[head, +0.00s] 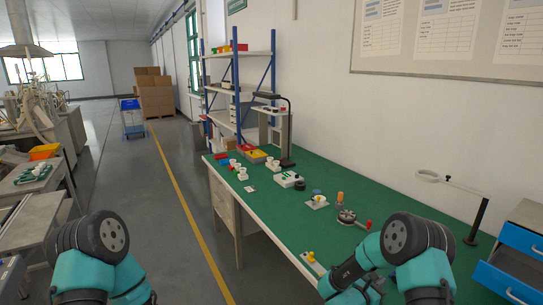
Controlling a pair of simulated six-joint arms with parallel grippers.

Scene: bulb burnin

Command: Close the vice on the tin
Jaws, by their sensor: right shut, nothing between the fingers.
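A small grey metal device with a red-tipped handle (348,218) stands on the green bench right of centre. It looks like the vice, but it is too small to tell how its jaws stand. I cannot pick out the tin for certain; a small round blue-topped thing (316,192) is behind and left of the device. My right gripper (346,269) is low in the view, in front of the device and apart from it; it is shut and empty. My left arm shows at the lower left, off the bench, with its gripper out of sight.
On the green bench (285,215) are a white plate with a yellow knob (311,257), an orange-handled piece (340,198) and a ring lamp (428,175). Blue drawers (524,243) stand at the right. Small parts and bins crowd the far end.

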